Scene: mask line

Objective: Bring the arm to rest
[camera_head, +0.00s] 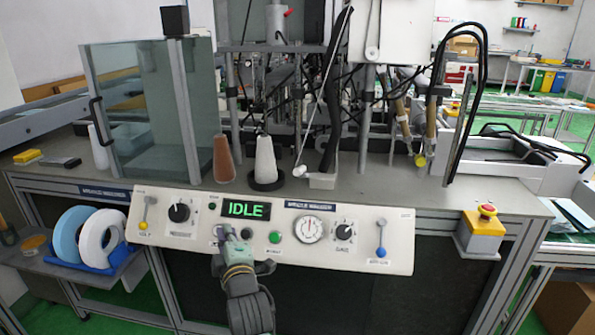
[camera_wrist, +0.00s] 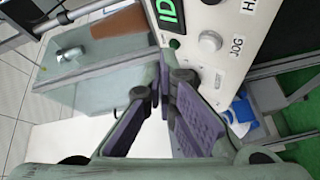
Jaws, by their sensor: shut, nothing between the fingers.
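My gripper (camera_head: 227,235) is in front of the control panel (camera_head: 375,225), just below the green IDLE display (camera_head: 246,209). In the wrist view my gripper (camera_wrist: 162,78) shows its purple-padded fingers shut and empty, with the tips close to the panel face. I cannot tell whether the tips touch a button. My wrist hides part of the panel's lower edge.
A glass-walled enclosure (camera_head: 150,105) stands on the bench at left. A brown cone (camera_head: 223,158) and a white cone (camera_head: 265,160) stand behind the panel. A yellow box with a red emergency button (camera_head: 487,210) is at right. White and blue rolls (camera_head: 98,238) sit below left.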

